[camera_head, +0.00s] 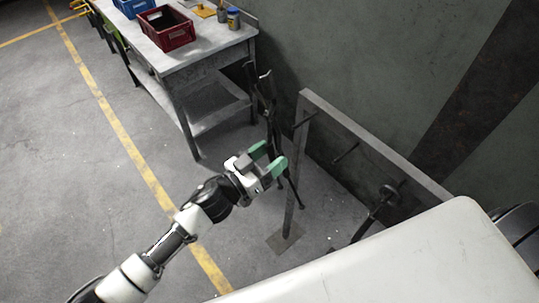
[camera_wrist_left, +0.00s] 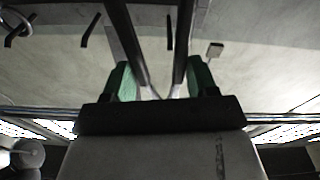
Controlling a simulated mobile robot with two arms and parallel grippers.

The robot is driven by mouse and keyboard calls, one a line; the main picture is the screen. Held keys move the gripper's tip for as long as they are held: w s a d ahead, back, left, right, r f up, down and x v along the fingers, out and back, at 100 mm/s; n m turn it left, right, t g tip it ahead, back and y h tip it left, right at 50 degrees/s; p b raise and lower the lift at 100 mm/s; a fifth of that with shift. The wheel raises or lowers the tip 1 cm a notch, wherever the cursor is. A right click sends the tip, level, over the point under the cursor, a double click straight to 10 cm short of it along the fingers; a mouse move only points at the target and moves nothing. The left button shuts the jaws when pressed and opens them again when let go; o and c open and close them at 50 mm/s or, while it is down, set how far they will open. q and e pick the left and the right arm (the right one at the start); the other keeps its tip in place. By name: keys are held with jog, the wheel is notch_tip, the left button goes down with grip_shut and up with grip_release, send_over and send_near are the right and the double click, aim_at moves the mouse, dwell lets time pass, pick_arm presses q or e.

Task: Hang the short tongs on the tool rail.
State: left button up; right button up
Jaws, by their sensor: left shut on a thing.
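The short tongs (camera_head: 269,98) are dark and long, and stand roughly upright in the air just left of the rail's near post. My left gripper (camera_head: 271,161), with green fingers, is shut on the tongs around their middle. In the left wrist view two dark bars of the tongs (camera_wrist_left: 183,45) run up between the green fingers (camera_wrist_left: 160,85). The grey tool rail (camera_head: 350,128) runs from the post towards the right, with dark pegs (camera_head: 346,152) sticking out. The tongs appear apart from the pegs. My right gripper is in neither view.
A dark tool (camera_head: 377,212) hangs at the rail's right part. A grey workbench (camera_head: 197,57) with a red crate (camera_head: 166,40) and a blue crate (camera_head: 133,8) stands behind. A pale surface (camera_head: 400,262) fills the lower right. Floor on the left is clear.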

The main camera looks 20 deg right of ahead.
pick_arm(q)
jog(key=shift+r, duration=0.15)
jog(key=w+d+f+m+b, duration=0.1)
jog(key=w+d+f+b, duration=0.3)
jog(key=d+b, duration=0.4)
jog(key=shift+w+d+f, duration=0.35)
jog(key=shift+w+d, duration=0.05)
jog(key=shift+d, duration=0.4)
jog(key=o, duration=0.7)
jog(key=shift+o, duration=1.2)
jog(key=shift+a+f, duration=0.1)
jog(key=shift+f, duration=0.1)
